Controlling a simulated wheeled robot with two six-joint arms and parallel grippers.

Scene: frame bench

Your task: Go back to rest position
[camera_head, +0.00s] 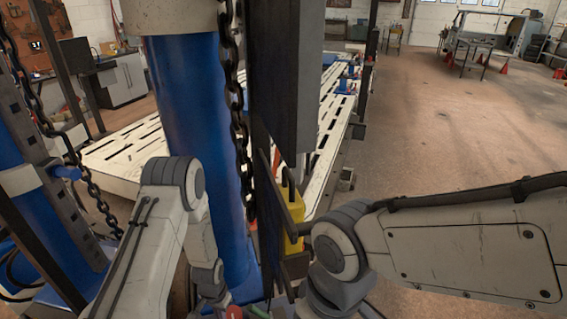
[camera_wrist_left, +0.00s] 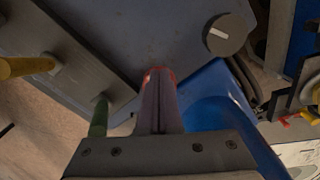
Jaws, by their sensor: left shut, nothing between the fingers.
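My left gripper (camera_wrist_left: 158,88) is shut and empty in the left wrist view, its two fingers together. A red edge shows at the fingertips; I cannot tell whether it belongs to them or to something behind. In the head view my left arm reaches down at the lower left and its gripper cannot be made out. My right arm comes in from the right, and its gripper is not in view.
A blue column (camera_head: 190,110) and a hanging chain (camera_head: 237,100) stand close in front of my arms. A yellow block (camera_head: 292,216) is beside my right arm. A slotted white bench (camera_head: 112,160) lies behind. Green (camera_wrist_left: 98,117) and yellow (camera_wrist_left: 27,66) rods are near my left gripper. Open floor (camera_head: 450,120) lies right.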

